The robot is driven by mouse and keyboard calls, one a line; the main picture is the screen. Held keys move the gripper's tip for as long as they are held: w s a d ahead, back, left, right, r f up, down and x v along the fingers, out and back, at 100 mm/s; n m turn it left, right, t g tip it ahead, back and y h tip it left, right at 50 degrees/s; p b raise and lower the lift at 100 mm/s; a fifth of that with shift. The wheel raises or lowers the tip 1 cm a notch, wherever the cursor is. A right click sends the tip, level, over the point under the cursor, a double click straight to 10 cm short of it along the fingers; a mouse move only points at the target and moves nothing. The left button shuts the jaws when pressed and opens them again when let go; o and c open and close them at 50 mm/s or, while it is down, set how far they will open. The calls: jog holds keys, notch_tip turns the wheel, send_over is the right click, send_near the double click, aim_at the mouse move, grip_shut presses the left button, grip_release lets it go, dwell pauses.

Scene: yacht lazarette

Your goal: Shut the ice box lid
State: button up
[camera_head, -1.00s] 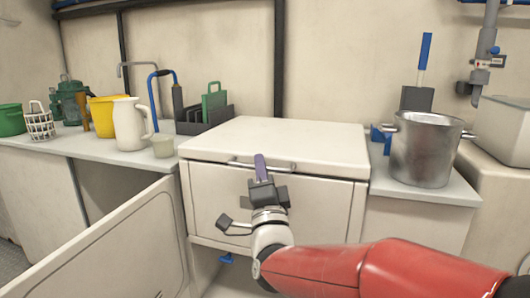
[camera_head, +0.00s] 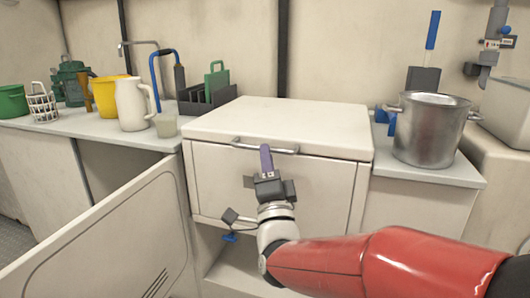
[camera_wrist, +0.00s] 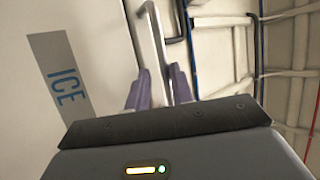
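The ice box (camera_head: 320,185) is a white cabinet in the middle of the head view. Its white lid (camera_head: 290,122) lies about flat on top, with a thin dark seam under its front edge; I cannot tell whether it is fully seated. A metal bar handle (camera_head: 285,151) runs along the lid's front edge. My gripper (camera_head: 266,157), with purple fingers, is at the handle from the front. In the wrist view my gripper's fingers (camera_wrist: 160,88) are apart, with the handle (camera_wrist: 153,38) running towards the space between them. A blue "ICE" label (camera_wrist: 62,85) shows left of them.
A steel pot (camera_head: 430,130) stands on the right counter. A white jug (camera_head: 131,104), a yellow bucket (camera_head: 106,92) and a board rack (camera_head: 208,97) stand on the left counter. An open cabinet door (camera_head: 110,245) juts out at lower left. The lid top is clear.

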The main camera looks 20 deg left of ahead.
jog(key=v, duration=0.5)
jog(key=shift+s, duration=0.3)
